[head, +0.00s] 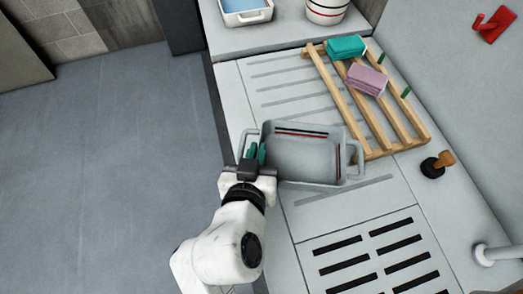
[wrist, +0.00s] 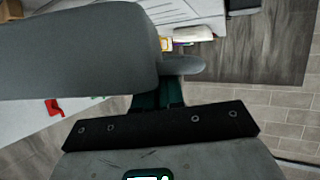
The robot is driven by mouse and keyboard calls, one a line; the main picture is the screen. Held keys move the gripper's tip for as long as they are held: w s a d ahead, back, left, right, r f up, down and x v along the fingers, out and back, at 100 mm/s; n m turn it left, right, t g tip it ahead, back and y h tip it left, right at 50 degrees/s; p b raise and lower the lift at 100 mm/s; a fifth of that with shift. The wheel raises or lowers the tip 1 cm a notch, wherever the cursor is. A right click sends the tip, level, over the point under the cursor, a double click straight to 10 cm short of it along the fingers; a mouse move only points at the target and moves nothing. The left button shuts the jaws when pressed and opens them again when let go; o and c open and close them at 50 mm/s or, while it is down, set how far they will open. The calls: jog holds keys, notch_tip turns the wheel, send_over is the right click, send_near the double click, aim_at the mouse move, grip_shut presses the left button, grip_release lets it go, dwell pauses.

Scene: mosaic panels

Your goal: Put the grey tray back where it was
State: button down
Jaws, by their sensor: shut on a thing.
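The grey tray (head: 300,157) is an open, shallow tray with a red and black stripe and a handle at each end. It is over the ribbed pale counter, beside the lower end of the wooden rack; I cannot tell whether it touches the counter. My gripper (head: 256,153) is shut on the tray's left end, at the handle. In the wrist view the tray (wrist: 80,52) fills the upper left as a large grey shape. Its handle (wrist: 184,65) reaches my gripper (wrist: 158,98), whose dark green fingers are partly hidden behind it.
A wooden slatted rack (head: 345,98) carries a teal block (head: 346,47) and a pink block (head: 367,79). A black knob with a wooden handle (head: 433,168) and a pale tap (head: 492,254) stand at right. Slots (head: 375,250) lie in front. A blue-white tub (head: 247,18) and striped bucket (head: 326,10) stand behind.

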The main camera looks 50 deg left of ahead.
jog(key=f, duration=0.1)
jog(key=w+a+f, duration=0.2)
jog(key=shift+w+f, duration=0.25)
jog(key=shift+f, duration=0.05)
jog(key=shift+w+a+f+p, duration=0.15)
jog(key=shift+f+p, duration=0.2)
jog(key=shift+f, duration=1.45)
jog(key=shift+f, duration=0.1)
jog(key=c, duration=1.2)
grip_release()
jog(key=shift+f, duration=0.1)
jog(key=shift+c, duration=0.2)
jog(key=b+v, duration=0.1)
jog(key=v, duration=1.1)
jog(key=shift+b, duration=0.3)
